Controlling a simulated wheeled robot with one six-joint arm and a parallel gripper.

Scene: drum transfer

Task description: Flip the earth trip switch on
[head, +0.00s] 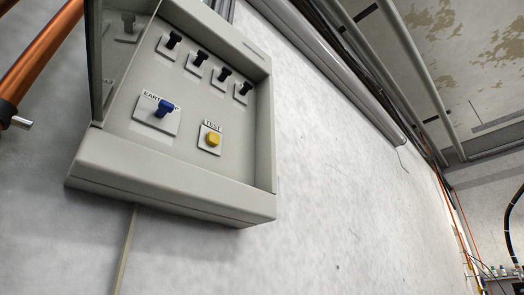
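The earth trip switch (163,108) is a blue lever on a pale plate, low on the left of an open grey switch box (170,180) on the wall in the head view. The lever covers part of its "EARTH TRIP" label (150,96). I cannot tell for sure from this angle whether it is up or down. My gripper is not in view, and nothing is seen touching the switch.
A yellow TEST button (212,139) sits right of the blue lever. Several black switches (197,58) form a row above. The box's cover (97,60) stands open at the left. Orange pipes (42,50) run beside it. The wall (330,200) to the right is bare.

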